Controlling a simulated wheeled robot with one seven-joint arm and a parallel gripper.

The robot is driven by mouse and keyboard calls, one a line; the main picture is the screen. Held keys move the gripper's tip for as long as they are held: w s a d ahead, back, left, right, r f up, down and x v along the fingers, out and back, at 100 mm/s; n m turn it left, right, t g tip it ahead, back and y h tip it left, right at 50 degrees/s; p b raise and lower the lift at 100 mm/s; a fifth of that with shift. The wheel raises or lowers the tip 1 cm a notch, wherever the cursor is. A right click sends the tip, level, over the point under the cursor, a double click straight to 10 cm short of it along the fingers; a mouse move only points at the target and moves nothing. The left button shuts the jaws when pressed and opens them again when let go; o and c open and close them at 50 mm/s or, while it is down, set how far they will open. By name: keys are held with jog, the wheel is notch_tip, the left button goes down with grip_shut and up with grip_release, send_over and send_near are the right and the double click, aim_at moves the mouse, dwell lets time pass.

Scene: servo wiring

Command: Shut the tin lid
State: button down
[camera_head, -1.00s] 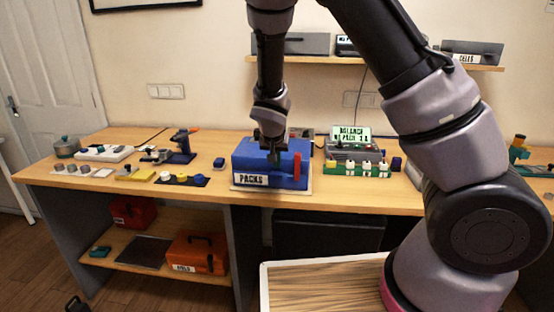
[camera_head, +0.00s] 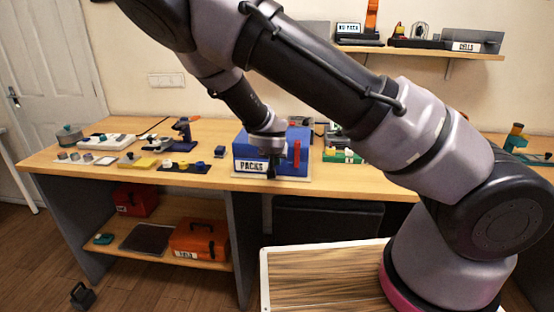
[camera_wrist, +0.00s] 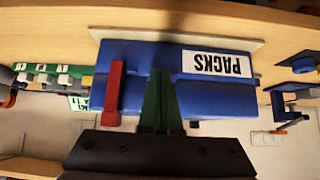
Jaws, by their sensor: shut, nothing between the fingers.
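The tin is a blue box labelled PACKS (camera_head: 249,166) standing on a pale mat on the workbench, with a red upright bar (camera_head: 297,153) at its right. The wrist view shows the tin upside down, with its label (camera_wrist: 217,62) and the red bar (camera_wrist: 115,88). Whether its lid is open or shut is not clear, since my wrist covers part of its top. My gripper (camera_head: 269,172) points down in front of the tin's front face, right of the label. Its fingers (camera_wrist: 161,95) are together and empty; contact with the tin cannot be told.
Small parts and a yellow block (camera_head: 145,163) lie left of the tin. A green-based rack (camera_head: 343,156) stands close to its right, partly behind my arm. An orange toolbox (camera_head: 199,240) sits on the lower shelf.

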jog(key=shift+s+d+f, duration=0.1)
jog(key=shift+s+f, duration=0.2)
jog(key=shift+f, duration=0.55)
jog(key=shift+w+f, duration=0.35)
jog(key=shift+w, duration=0.05)
jog(key=shift+s+r, duration=0.15)
jog(key=shift+r, duration=0.1)
jog(key=shift+f, duration=0.1)
jog(key=shift+r, duration=0.2)
